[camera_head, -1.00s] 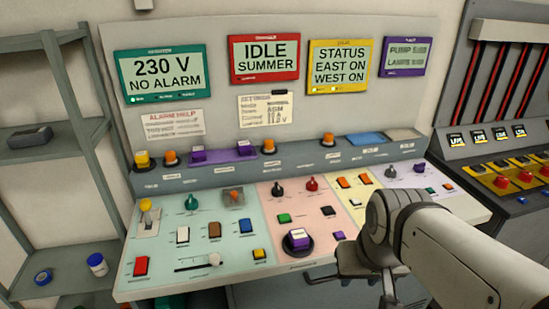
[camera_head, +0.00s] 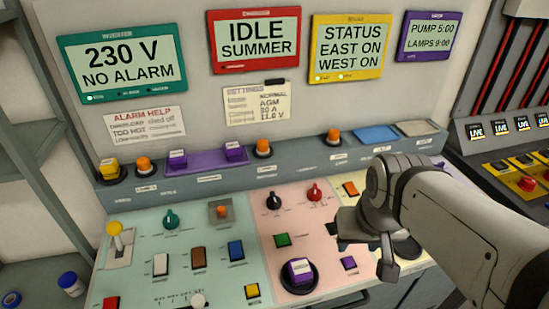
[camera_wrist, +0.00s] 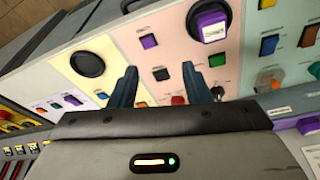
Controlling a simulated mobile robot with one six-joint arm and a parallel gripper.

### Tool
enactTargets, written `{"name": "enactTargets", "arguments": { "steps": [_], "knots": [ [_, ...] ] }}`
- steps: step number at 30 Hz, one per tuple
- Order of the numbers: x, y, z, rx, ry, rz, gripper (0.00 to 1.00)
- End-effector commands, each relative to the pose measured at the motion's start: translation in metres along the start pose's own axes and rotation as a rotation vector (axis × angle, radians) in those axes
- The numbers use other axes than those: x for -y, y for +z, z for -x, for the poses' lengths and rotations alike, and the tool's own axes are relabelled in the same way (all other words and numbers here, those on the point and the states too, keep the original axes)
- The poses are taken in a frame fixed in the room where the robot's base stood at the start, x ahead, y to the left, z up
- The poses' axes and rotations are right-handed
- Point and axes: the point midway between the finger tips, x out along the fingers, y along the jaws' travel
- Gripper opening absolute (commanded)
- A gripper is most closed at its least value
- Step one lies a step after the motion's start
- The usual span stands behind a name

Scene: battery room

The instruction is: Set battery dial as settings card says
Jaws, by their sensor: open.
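The settings card (camera_head: 257,103) on the back wall reads NORMAL, AGM, 30 A or similar, and what looks like 11.0 V; its left column is too blurred to read. A black dial (camera_head: 273,201) and a red dial (camera_head: 315,191) stand on the pink panel (camera_head: 290,220). The red dial also shows between the fingers in the wrist view (camera_wrist: 178,100). Dial labels are unreadable, so I cannot tell which is the battery dial. A teal dial (camera_head: 171,218) is on the green panel. My gripper (camera_head: 368,250) is open and empty above the console, right of both dials; it also shows in the wrist view (camera_wrist: 160,86).
A purple block on a black disc (camera_head: 300,271), a green button (camera_head: 282,240) and a small purple button (camera_head: 348,263) crowd the pink panel. A yellow-knobbed lever (camera_head: 115,230) stands at left. Orange knobs (camera_head: 263,148) line the ledge behind.

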Motion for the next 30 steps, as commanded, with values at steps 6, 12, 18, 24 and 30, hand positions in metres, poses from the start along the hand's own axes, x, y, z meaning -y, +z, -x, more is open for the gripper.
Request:
{"name": "enactTargets", "arguments": {
  "steps": [6, 12, 18, 24, 30],
  "knots": [
    [0.011, -0.042, 0.004, 0.038, -0.005, -0.089, 0.62],
    [0.043, -0.115, -0.010, 0.104, -0.005, -0.252, 0.63],
    [0.086, -0.179, -0.047, 0.167, 0.017, -0.424, 0.63],
    [0.131, -0.220, -0.097, 0.217, 0.054, -0.578, 0.63],
    [0.160, -0.236, -0.132, 0.240, 0.081, -0.670, 0.63]
  ]
}}
